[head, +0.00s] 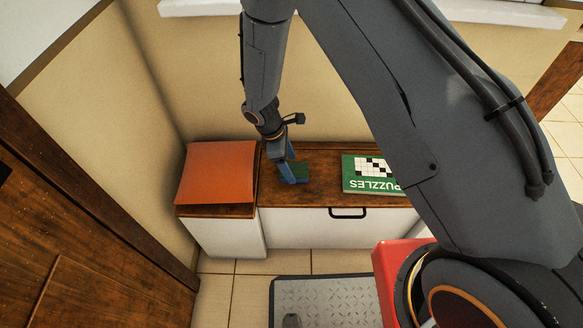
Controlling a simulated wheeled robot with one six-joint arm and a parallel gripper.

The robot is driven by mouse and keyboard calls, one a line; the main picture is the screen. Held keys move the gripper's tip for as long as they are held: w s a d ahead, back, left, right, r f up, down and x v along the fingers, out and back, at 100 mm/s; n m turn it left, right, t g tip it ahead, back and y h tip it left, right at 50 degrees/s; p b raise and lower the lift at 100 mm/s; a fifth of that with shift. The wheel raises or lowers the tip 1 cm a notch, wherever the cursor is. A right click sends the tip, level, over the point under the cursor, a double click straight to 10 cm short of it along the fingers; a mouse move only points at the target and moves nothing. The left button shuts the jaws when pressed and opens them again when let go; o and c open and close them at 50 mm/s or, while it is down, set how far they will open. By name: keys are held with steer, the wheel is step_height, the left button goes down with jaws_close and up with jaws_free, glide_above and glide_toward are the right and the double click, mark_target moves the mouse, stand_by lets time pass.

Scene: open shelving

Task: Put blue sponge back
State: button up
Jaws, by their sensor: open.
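My gripper (287,170) points down over the wooden top of a low cabinet (320,189) in the head view. It is open. A small blue and green block, which looks like the blue sponge (300,172), is at the fingertips, close to the cabinet top. The gripper hides part of it. I cannot tell whether the fingers touch it or whether it rests fully on the wood.
An orange-brown square panel (217,172) lies on the left cabinet section. A green puzzle book (368,174) lies right of the gripper, partly hidden by my arm. A wall (190,80) stands behind. A dark wooden door (80,240) is at the left.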

steer(key=v, duration=1)
steer(key=s+d+r+m, duration=0.1)
steer(key=d+r+m, duration=0.4)
steer(key=d+r, duration=0.45)
steer(key=s+d+r+m+y, duration=0.1)
steer(key=s+d+r+m, duration=0.5)
steer(key=s+d, duration=0.3)
steer(key=s+d+r+m+y, duration=0.2)
steer(key=s+d+r+m, duration=0.5)
steer(key=s+d+m, duration=0.2)
steer(key=shift+r, duration=0.2)
steer(key=shift+s, duration=0.1)
